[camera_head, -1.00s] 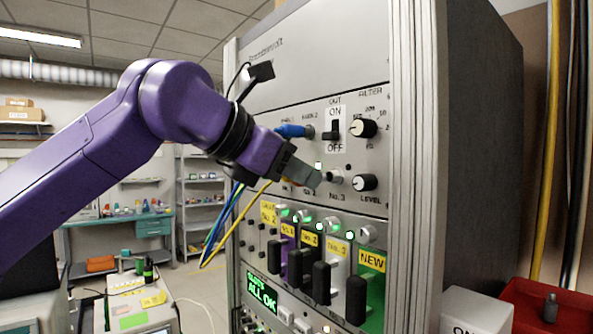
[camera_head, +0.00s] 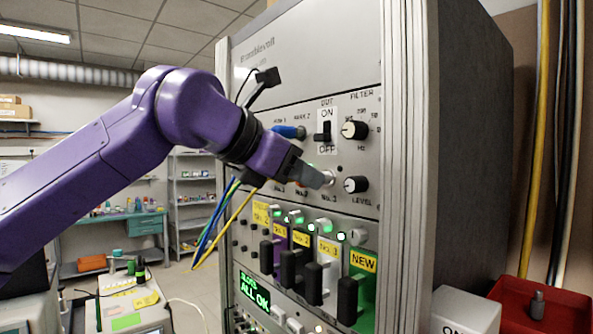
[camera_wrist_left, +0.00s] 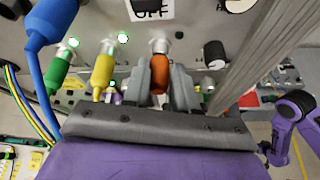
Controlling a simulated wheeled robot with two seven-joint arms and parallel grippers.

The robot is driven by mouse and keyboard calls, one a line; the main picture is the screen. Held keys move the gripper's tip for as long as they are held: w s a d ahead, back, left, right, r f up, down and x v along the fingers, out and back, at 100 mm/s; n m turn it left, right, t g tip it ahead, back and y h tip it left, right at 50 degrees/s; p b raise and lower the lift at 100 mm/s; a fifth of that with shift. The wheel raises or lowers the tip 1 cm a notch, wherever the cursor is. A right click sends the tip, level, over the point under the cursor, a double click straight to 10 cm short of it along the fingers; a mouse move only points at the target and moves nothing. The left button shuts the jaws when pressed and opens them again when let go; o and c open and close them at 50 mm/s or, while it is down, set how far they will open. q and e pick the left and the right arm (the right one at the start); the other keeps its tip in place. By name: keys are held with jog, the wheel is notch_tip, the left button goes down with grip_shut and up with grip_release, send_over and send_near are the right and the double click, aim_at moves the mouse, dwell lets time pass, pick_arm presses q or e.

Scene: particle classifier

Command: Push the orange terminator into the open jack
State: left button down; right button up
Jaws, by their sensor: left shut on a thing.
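The orange terminator (camera_wrist_left: 158,80) sits between the two grey fingers of my left gripper (camera_wrist_left: 173,75) in the left wrist view. Its far end points at a silver jack (camera_wrist_left: 158,45) on the panel and appears in line with it. I cannot tell whether they touch or how deep it sits. In the head view my left gripper (camera_head: 326,179) is shut, with its tips close to the silver jack above the No.3 label; the fingers hide the terminator there.
A blue plug (camera_head: 289,131) sits left of the OUT switch (camera_head: 324,132). Green (camera_wrist_left: 60,68) and yellow (camera_wrist_left: 103,72) plugs stand left of the gripper. The LEVEL knob (camera_head: 356,184) is close on the right. Black-handled modules (camera_head: 347,298) line the row below.

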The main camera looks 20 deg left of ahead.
pick_arm(q)
jog(key=shift+w+d+r, duration=0.1)
jog(key=shift+w, duration=0.1)
dwell(0.3)
jog(key=c, duration=1.1)
grip_release()
jog(key=o, duration=0.3)
jog(key=shift+w+d, duration=0.15)
jog(key=shift+w, duration=0.05)
jog(key=shift+s, duration=0.1)
jog(key=b+v, duration=0.2)
jog(key=v, duration=0.8)
jog(key=shift+s, duration=0.15)
